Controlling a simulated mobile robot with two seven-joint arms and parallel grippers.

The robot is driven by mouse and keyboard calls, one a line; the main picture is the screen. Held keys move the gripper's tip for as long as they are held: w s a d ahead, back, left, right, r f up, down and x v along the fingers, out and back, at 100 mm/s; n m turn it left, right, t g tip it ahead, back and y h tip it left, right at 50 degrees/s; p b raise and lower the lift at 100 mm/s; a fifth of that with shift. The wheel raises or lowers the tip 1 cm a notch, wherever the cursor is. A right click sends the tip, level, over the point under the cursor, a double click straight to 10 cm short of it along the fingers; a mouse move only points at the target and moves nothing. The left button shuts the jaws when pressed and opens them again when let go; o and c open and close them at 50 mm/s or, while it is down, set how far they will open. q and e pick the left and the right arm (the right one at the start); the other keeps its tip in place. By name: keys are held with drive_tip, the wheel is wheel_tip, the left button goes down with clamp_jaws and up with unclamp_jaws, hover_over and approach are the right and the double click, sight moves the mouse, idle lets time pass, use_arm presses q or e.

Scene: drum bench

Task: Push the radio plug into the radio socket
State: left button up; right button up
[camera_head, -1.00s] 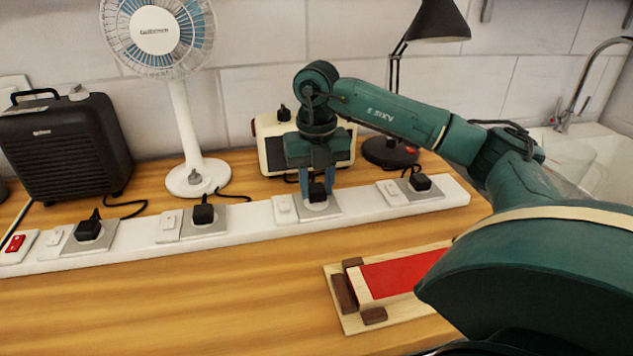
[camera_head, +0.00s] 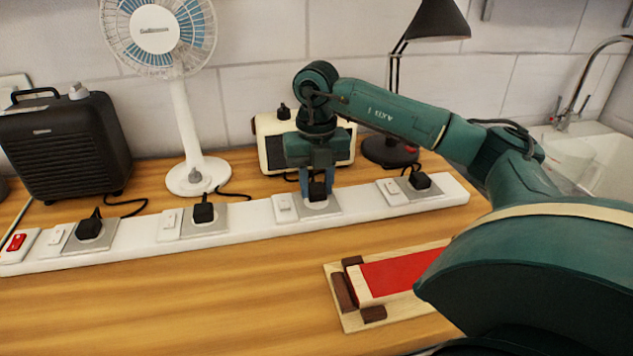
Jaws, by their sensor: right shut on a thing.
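The radio (camera_head: 267,145), a cream box with a dark front, stands behind my right gripper and is partly hidden by it. My right gripper (camera_head: 318,188) points down and is shut on the black radio plug (camera_head: 318,193). The plug is at the grey socket plate (camera_head: 322,208) on the white power strip, just in front of the radio. The plug covers the socket holes, so I cannot tell how deep it sits. My left gripper is not in view.
The white strip (camera_head: 255,222) also carries other black plugs (camera_head: 89,228) on both sides. A black heater-like box (camera_head: 62,150), a white fan (camera_head: 185,130) and a dark lamp (camera_head: 390,152) stand behind it. A wooden tray (camera_head: 350,318) with a red block (camera_head: 395,273) lies in front.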

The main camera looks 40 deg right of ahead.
sight(317, 187)
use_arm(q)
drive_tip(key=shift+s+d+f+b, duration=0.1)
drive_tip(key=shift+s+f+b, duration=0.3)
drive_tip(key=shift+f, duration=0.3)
use_arm(e)
drive_tip(key=shift+f, duration=0.55)
drive_tip(key=o, duration=1.1)
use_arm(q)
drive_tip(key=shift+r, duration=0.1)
use_arm(e)
drive_tip(key=shift+w+r, duration=0.1)
drive_tip(key=shift+r, duration=0.65)
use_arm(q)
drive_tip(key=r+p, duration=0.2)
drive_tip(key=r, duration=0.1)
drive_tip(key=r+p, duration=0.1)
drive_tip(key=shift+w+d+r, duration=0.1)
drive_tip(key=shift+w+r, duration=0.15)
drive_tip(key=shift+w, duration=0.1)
use_arm(e)
wheel_tip(317, 187, up, 12)
drive_tip(key=shift+f, duration=0.15)
